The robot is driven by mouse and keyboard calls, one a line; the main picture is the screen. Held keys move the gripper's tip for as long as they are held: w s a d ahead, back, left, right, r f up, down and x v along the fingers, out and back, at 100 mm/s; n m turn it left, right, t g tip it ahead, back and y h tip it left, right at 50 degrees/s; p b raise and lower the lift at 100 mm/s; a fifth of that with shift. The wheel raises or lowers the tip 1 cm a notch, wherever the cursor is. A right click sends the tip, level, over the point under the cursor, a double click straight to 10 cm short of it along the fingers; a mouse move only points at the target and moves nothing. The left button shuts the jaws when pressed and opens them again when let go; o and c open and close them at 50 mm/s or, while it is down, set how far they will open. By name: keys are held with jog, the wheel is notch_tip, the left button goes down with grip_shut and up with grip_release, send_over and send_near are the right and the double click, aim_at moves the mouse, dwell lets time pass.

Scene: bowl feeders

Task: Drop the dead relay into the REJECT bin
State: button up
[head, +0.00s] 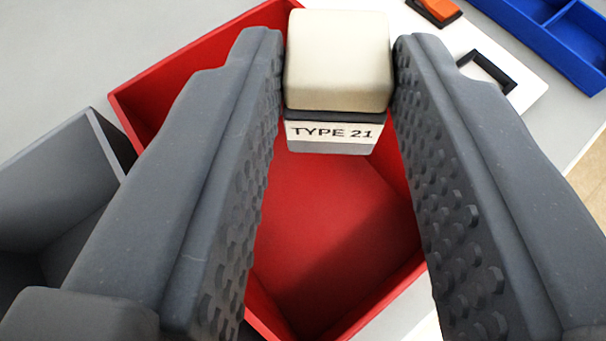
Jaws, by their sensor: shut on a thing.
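The relay (338,62) is a cream block with a dark band and a white label reading "TYPE 21". My gripper (338,65) is shut on it, with one dark grey studded finger on each side. The relay is held over the red bin (320,230), whose inside shows below and between the fingers. The part of the bin's floor that I can see is empty. My fingers and the relay hide parts of the bin's walls and floor. I see no lettering on the bin.
A grey bin (55,165) stands to the left of the red one. At the upper right are a white panel (455,50) with an orange switch (438,10) and a black handle-like frame (488,70). A blue divided tray (552,30) lies beyond it. The table's edge shows at the right.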

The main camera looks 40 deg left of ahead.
jog(key=shift+f+b, duration=1.6)
jog(key=shift+f, duration=0.4)
jog(key=shift+r, duration=0.1)
jog(key=o, duration=1.1)
jog(key=shift+c, duration=0.2)
jog(key=shift+s+d, duration=0.1)
jog(key=p+v, duration=0.2)
jog(key=v, duration=1.1)
jog(key=shift+s+d, duration=0.25)
